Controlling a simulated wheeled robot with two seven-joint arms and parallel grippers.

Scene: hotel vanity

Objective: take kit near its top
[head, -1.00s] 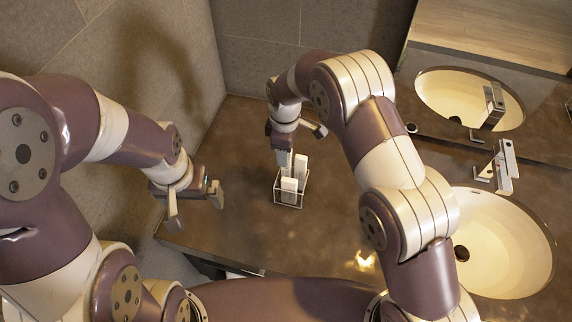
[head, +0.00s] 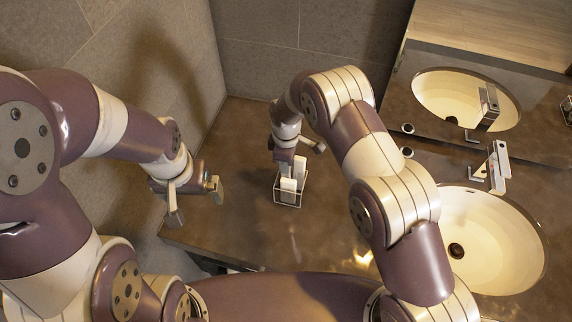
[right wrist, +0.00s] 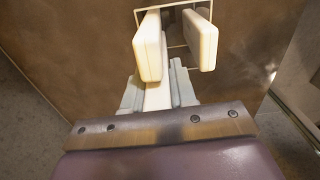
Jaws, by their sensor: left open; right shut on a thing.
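A small wire holder (head: 290,204) on the brown counter contains slim white kits. A front kit (head: 288,187) and one behind it (head: 300,170) stand upright; both also show in the right wrist view, on the left (right wrist: 149,47) and right (right wrist: 201,40). My right gripper (head: 284,169) reaches down at the holder's left back. In the right wrist view its fingers are shut on another white kit (right wrist: 158,96), near its upper end. The lower part of this kit is hidden. My left gripper (head: 196,203) is open and empty, left of the holder, near the counter's left edge.
A round sink (head: 495,245) with a metal tap (head: 497,167) is at the right. A mirror (head: 440,62) stands behind it. Tiled walls (head: 150,60) rise on the left and at the back. The counter around the holder is clear.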

